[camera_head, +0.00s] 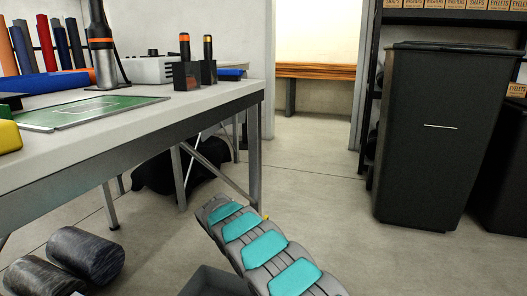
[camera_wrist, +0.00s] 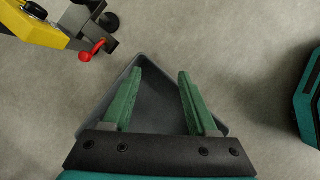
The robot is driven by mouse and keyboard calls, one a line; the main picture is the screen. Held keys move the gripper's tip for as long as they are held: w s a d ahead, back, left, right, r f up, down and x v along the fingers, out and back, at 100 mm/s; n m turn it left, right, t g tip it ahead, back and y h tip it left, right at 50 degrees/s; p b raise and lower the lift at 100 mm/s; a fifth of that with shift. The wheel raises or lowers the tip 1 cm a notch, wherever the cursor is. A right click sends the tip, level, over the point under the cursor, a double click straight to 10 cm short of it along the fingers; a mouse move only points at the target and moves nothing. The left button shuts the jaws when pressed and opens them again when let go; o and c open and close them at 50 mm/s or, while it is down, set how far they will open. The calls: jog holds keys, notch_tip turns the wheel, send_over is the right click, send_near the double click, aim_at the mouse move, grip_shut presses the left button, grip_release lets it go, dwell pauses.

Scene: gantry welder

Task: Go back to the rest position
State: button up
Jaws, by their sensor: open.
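My gripper (camera_wrist: 160,72) is open, with its two green fingers apart and nothing between them. It shows only in the wrist view; I cannot make it out in the head view. Below the fingers, in the wrist view, is a dark grey tray or bin (camera_wrist: 155,108), partly hidden by the gripper. A dark grey bin edge also shows at the bottom of the head view (camera_head: 214,283); I cannot tell if it is the same one.
A workbench (camera_head: 190,102) with a green mat (camera_head: 90,112) stands left. Dark rolls (camera_head: 88,254) lie on the floor. A black bin (camera_head: 437,135) stands right. Clear floor (camera_head: 318,165) leads to a doorway. A yellow object (camera_wrist: 35,28) is at the wrist view's upper left.

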jog(key=s+d+r+m+g+p, duration=0.1)
jog(key=s+d+r+m, duration=0.2)
jog(key=d+r, duration=0.35)
jog(key=s+d+r+m+p, duration=0.1)
jog(key=s+d+r+m, duration=0.15)
jog(key=d+r, duration=0.4)
jog(key=s+d+r+m+g+p, duration=0.1)
jog(key=s+d+r+m+p, duration=0.1)
jog(key=s+d+r+m, duration=0.6)
jog(key=s+d+r+m+y+p, duration=0.1)
jog(key=s+r, duration=0.2)
jog(key=s, duration=0.6)
jog(key=s+d+r+m+y+p, duration=0.15)
jog(key=s+r, duration=0.25)
jog(key=s, duration=0.5)
jog(key=s+a+m+y+p, duration=0.1)
jog(key=s+a+m, duration=0.1)
jog(key=s, duration=0.8)
jog(key=s+a+m+g+y+p, duration=0.1)
jog(key=s+a+m, duration=0.1)
jog(key=s, duration=0.8)
jog(key=shift+f+m, duration=0.3)
jog(key=shift+m, duration=0.3)
